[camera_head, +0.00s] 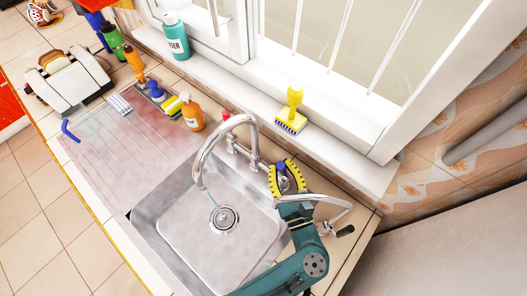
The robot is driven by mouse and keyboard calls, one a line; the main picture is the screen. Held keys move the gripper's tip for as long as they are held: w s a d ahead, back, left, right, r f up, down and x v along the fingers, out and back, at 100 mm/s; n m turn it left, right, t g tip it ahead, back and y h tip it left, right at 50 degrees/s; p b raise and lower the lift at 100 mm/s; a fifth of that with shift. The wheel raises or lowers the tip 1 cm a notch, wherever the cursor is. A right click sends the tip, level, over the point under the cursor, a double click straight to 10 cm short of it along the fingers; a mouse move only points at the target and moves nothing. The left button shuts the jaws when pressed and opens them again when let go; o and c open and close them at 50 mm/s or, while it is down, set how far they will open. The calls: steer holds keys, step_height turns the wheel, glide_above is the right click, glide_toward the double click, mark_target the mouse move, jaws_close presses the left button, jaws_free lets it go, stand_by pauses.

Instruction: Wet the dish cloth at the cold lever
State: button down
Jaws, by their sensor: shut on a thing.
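My gripper (283,166), with yellow-and-black fingers, is at the right side of the tap's base behind the sink. It is shut around a small grey and bluish part, which looks like the cold lever (284,184); the fingers hide much of it. The curved metal tap (240,119) arches over the sink basin (180,238). A thin pale streak, seemingly water (210,200), runs from the spout toward the drain. A small checked cloth, likely the dish cloth (119,104), lies on the drainboard, well left of the gripper.
A red-marked lever (228,116) is left of the tap base. An orange bottle (192,114) and other cleaning items stand behind the drainboard (110,150).

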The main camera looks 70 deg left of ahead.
steer(key=shift+s, duration=0.1)
steer(key=c, duration=0.9)
jaws_free()
steer(key=shift+d, duration=0.15)
steer(key=s+d+f, duration=0.1)
steer(key=d+f, duration=0.1)
steer(key=d, duration=0.9)
steer(key=shift+s+d, duration=0.15)
steer(key=shift+d, duration=0.2)
